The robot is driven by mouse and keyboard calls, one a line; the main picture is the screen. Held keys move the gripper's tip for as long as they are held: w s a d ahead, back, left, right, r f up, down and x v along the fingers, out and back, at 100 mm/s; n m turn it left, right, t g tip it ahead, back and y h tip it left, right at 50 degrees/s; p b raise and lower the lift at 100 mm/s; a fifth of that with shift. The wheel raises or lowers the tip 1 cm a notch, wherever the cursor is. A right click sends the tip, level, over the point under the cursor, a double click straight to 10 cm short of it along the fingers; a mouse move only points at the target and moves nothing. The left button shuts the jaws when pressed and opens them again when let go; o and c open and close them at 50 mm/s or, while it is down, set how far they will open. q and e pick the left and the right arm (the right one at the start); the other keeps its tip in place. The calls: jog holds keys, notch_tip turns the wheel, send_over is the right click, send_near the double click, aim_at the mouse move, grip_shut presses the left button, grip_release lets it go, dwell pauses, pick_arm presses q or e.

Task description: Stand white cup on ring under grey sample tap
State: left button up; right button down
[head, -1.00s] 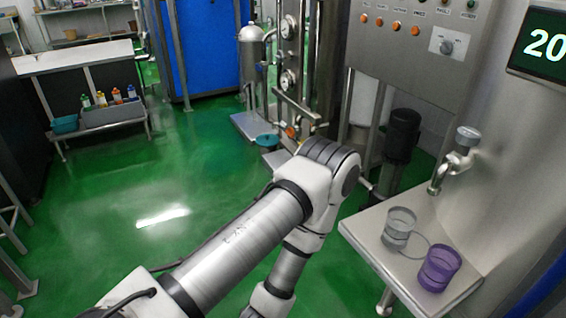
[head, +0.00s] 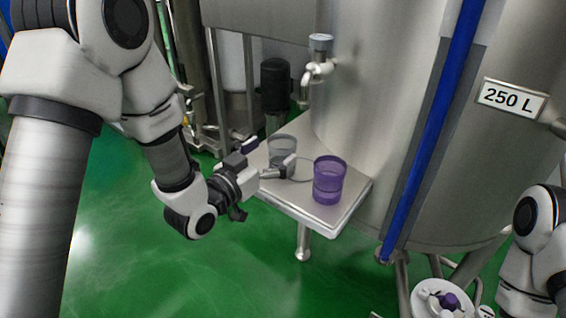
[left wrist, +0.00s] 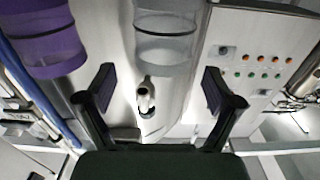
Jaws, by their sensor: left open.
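A clear, greyish see-through cup (head: 281,148) stands upright on the steel shelf (head: 325,212), and no plainly white cup shows. A thin ring (head: 303,170) lies on the shelf beside it, partly hidden by my gripper. The grey sample tap (head: 318,70) is on the tank wall behind and above. My left gripper (head: 268,160) is open at the shelf's left edge, close to the clear cup. In the left wrist view the clear cup (left wrist: 167,42) is ahead, between the directions of the open fingers (left wrist: 158,88), with nothing gripped. My right gripper is not visible.
A purple cup (head: 329,180) stands on the shelf to the right of the ring; it also shows in the left wrist view (left wrist: 46,42). The big steel tank (head: 400,110) and a blue upright (head: 430,130) bound the right side. Green floor lies in front.

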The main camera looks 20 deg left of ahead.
aim_at(280, 146)
pick_arm(q)
jog(key=x, duration=0.4)
jog(key=shift+w+a+f, duration=0.1)
jog(key=shift+w+f, duration=0.2)
jog(key=shift+f, duration=0.1)
jog(key=shift+s, duration=0.1)
jog(key=shift+c, duration=1)
jog(key=c, duration=1)
jog(key=shift+r, duration=0.1)
